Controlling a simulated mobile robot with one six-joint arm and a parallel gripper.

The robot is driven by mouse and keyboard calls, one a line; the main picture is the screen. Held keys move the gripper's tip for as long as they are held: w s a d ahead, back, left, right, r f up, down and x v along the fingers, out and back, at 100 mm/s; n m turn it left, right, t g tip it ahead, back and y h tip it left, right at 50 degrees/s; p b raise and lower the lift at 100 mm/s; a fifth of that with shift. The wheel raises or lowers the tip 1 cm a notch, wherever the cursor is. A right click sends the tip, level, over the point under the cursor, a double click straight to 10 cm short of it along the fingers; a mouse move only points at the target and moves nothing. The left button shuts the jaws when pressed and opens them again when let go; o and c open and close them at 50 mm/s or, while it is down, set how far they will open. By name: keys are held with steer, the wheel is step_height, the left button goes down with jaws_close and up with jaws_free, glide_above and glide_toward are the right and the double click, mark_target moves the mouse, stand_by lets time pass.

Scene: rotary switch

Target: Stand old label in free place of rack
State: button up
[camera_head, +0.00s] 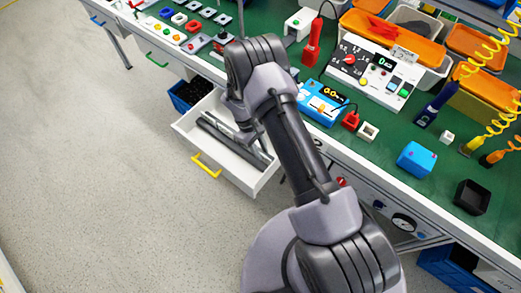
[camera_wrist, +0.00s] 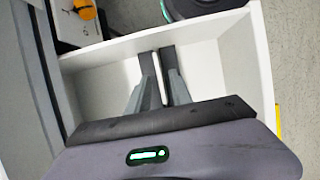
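My gripper (camera_wrist: 159,70) reaches down over the open white drawer (camera_head: 258,178). In the head view my arm hides part of the drawer, and long dark grey bars show inside; I cannot tell whether these are contents or gripper parts. A small white plate with dark print (camera_head: 404,54) stands behind the control box (camera_head: 368,75). I cannot tell whether it is the old label. I cannot make out the rack clearly.
The green bench (camera_head: 395,152) holds a blue meter (camera_head: 322,101), a blue block (camera_head: 416,159), a black open box (camera_head: 471,197) and orange bins (camera_head: 393,33). A blue bin (camera_head: 190,93) stands beyond the drawer. Floor is free at left.

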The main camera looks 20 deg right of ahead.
steer(key=w+a+r+m+t+y+p, duration=0.1)
steer(key=w+r+m+p, duration=0.1)
steer(key=r, duration=1.3)
steer(key=w+a+r+m+t+y+p, duration=0.1)
steer(key=a+r+m+t+p, duration=0.1)
steer(key=r, duration=1.4)
steer(key=s+r+m+t+y, duration=0.1)
steer(key=s+r+m, duration=0.1)
steer(key=s+r, duration=0.3)
steer(key=s+r+m+t, duration=0.1)
steer(key=s+r+t, duration=0.15)
steer(key=r, duration=0.55)
steer(key=s+r+m+t+y, duration=0.1)
steer(key=s+r+m, duration=0.1)
steer(key=s, duration=0.5)
steer(key=s+r+m+t, duration=0.2)
steer(key=s+r, duration=0.1)
steer(key=s, duration=0.5)
steer(key=shift+s+m+y, duration=0.2)
steer(key=shift+m+y, duration=0.1)
steer(key=shift+y, duration=0.1)
